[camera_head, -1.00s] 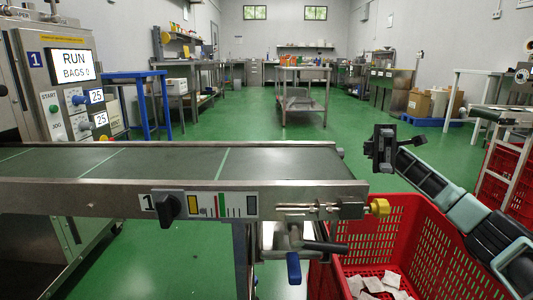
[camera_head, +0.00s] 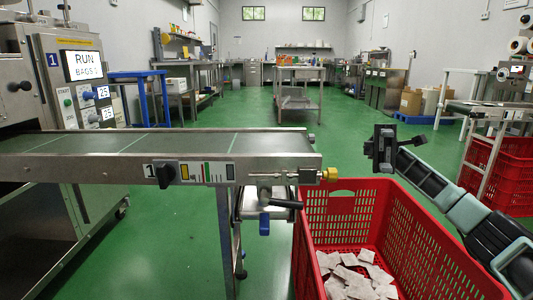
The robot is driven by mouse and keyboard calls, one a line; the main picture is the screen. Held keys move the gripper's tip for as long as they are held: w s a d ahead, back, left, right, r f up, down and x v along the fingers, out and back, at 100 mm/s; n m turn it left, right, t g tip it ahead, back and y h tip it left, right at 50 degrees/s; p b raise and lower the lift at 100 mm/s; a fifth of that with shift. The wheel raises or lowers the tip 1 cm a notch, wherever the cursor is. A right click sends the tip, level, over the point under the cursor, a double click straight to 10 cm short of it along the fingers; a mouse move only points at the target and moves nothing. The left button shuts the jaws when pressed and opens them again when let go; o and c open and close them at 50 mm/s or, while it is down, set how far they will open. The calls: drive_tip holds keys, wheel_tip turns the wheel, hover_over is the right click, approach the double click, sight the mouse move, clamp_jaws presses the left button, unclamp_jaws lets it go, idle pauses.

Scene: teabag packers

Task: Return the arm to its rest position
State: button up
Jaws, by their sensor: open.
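My gripper (camera_head: 382,148) is at the right of the head view, in the air above the far rim of a red crate (camera_head: 340,203). It is open, and I see nothing between its fingers.
A conveyor (camera_head: 125,146) runs in from the left, ending beside the crate. White teabags (camera_head: 355,275) lie in the crate. A machine with a lit screen (camera_head: 82,66) stands left. Stacked red crates (camera_head: 505,168) stand right.

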drive_tip(key=s+a+r+m+t+h+p, duration=0.1)
drive_tip(key=s+a+r+t+h, duration=0.15)
drive_tip(key=s+a, duration=0.75)
drive_tip(key=s+a+r+t+h+p, duration=0.1)
drive_tip(key=s+a+h+p, duration=0.15)
drive_tip(key=s+a, duration=0.7)
drive_tip(key=s+a+f+m+t+h+p, duration=0.2)
drive_tip(key=s+a+f+t+h+p, duration=0.15)
drive_tip(key=s+f+t, duration=0.6)
drive_tip(key=d+m+t+p, duration=0.25)
drive_tip(key=d+t, duration=0.35)
drive_tip(key=d, duration=0.7)
wheel_tip(320, 180, up, 38)
drive_tip(key=p, duration=3.8)
drive_tip(key=shift+s+d+n+y, duration=0.15)
drive_tip(key=shift+d+n+y, duration=0.05)
drive_tip(key=shift+n+y, duration=0.25)
